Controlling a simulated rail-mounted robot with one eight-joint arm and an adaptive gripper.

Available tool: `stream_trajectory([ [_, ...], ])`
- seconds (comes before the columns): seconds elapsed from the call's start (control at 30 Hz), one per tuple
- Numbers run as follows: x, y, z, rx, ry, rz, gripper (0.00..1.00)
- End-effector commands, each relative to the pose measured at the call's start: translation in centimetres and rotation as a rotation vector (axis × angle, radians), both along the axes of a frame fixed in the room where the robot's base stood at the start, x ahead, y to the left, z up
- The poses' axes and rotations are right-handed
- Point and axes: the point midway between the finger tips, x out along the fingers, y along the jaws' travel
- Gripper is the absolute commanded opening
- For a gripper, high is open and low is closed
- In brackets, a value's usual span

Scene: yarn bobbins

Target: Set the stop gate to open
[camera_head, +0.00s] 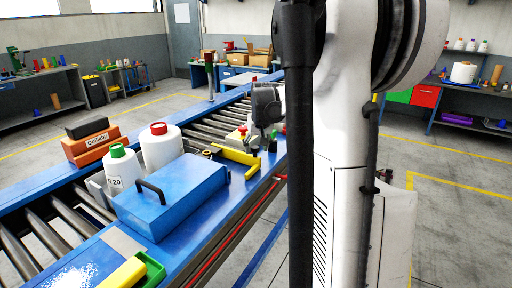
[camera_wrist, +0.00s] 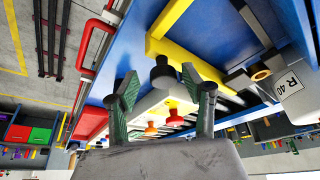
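The stop gate seems to be the yellow bar assembly (camera_head: 236,155) on the conveyor's blue side rail, beyond the blue case. In the wrist view its yellow bars (camera_wrist: 168,20) form an angle over the blue surface. A black knob (camera_wrist: 163,76) stands near the bars; I cannot tell if it belongs to the gate. My gripper (camera_wrist: 160,82) is open, its two dark green fingers apart on either side of the knob in the picture. Contact with it cannot be told. In the head view my dark gripper (camera_head: 265,106) hangs beside the yellow bars, fingertips hard to see.
A pale box with red and yellow buttons (camera_wrist: 151,127) sits close to my fingers. A blue case (camera_head: 165,196), white bobbins (camera_head: 160,150) and orange and black boxes (camera_head: 92,142) stand along the conveyor. A bobbin labelled R 40 (camera_wrist: 288,84) is at the right of the wrist view.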

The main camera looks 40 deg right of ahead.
Motion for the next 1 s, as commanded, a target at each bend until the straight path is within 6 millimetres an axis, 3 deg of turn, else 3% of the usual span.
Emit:
stream_trajectory([
  [0.27, -0.2, 0.2, 0.9, 0.000, -0.001, 0.000, 0.44],
  [0.7, -2.9, 1.7, 8.3, 0.000, 0.000, 0.000, 0.44],
  [1.0, -3.8, 2.2, 10.9, -0.001, 0.000, 0.000, 0.44],
])
